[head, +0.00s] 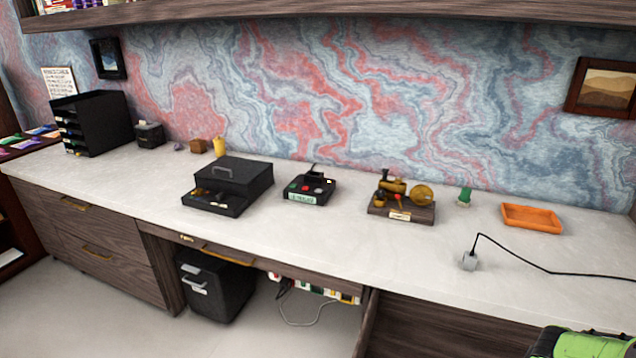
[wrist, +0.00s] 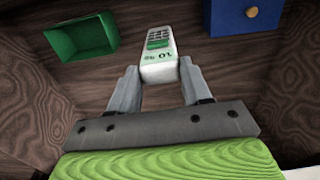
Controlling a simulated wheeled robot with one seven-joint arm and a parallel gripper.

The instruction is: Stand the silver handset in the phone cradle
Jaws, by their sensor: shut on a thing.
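In the wrist view my gripper (wrist: 159,77) is shut on the silver handset (wrist: 158,47), its two grey fingers on either side of it. The handset is pale, with a keypad and a green patch on its face. It is over the dark wooden floor of what looks like a drawer. In the head view a black desk unit (head: 309,187) with coloured buttons and a pale green label stands mid-desk; it may be the phone cradle. In the head view the gripper and handset are hidden; only a green part of my arm shows at bottom right.
A green open box (wrist: 82,38) and a blue box (wrist: 246,15) with a gold knob lie near the handset. On the desk are a black drawer box (head: 232,178), a wooden stand with brass pieces (head: 402,207), an orange tray (head: 532,218) and a corded grey block (head: 468,261). The front-middle desktop is clear.

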